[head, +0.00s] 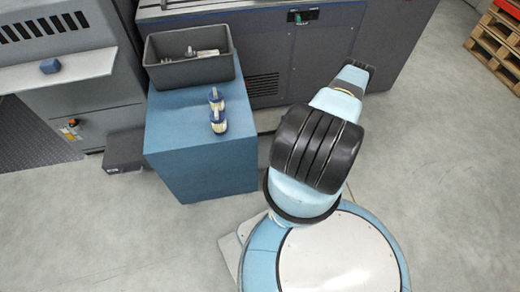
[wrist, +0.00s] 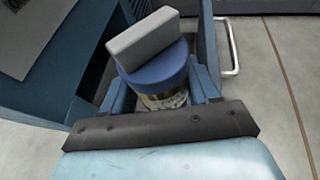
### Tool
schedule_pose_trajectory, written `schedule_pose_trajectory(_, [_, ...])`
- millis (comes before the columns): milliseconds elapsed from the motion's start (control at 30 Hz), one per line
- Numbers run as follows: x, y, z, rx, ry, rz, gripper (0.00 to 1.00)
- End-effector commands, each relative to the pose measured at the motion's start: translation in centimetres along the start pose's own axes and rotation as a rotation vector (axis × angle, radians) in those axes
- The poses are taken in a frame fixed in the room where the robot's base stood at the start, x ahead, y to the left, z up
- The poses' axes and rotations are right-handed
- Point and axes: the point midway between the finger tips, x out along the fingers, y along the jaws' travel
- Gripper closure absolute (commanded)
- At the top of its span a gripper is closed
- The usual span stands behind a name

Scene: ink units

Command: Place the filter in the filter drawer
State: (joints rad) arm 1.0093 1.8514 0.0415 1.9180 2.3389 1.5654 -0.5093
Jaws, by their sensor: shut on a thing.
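My gripper (wrist: 163,88) is shut on the filter (wrist: 165,75), which has a blue round cap, a pale grey flat handle on top and a clear, labelled lower body. The two blue fingers hold it from both sides. Behind the filter is a blue open compartment that looks like the filter drawer (wrist: 208,35), with a silver bar handle (wrist: 234,50) on its right side. The filter overlaps the drawer in the wrist view. I cannot tell whether its bottom is inside or above. In the head view my arm hides the gripper, filter and drawer.
In the head view, a blue cabinet (head: 195,165) bears a dark grey bin (head: 190,70) with small items and two blue-capped bottles (head: 217,110). Large grey machines (head: 265,45) stand behind. The floor at right is clear.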

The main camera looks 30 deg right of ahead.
Motion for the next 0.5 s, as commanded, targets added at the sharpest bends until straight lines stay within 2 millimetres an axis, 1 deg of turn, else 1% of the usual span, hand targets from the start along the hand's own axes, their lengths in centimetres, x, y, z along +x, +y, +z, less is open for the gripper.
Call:
schedule_pose_trajectory(67, [0.0, 0.4, -0.4, 0.001, 0.0, -0.001, 0.73])
schedule_pose_trajectory(167, [0.9, 0.9, -0.5, -0.002, -0.003, 0.004, 0.73])
schedule_pose_trajectory(267, [2.9, 1.4, -0.5, -0.005, -0.003, 0.01, 0.73])
schedule_pose_trajectory(500, [8.1, 2.6, -0.6, -0.007, -0.003, 0.017, 0.73])
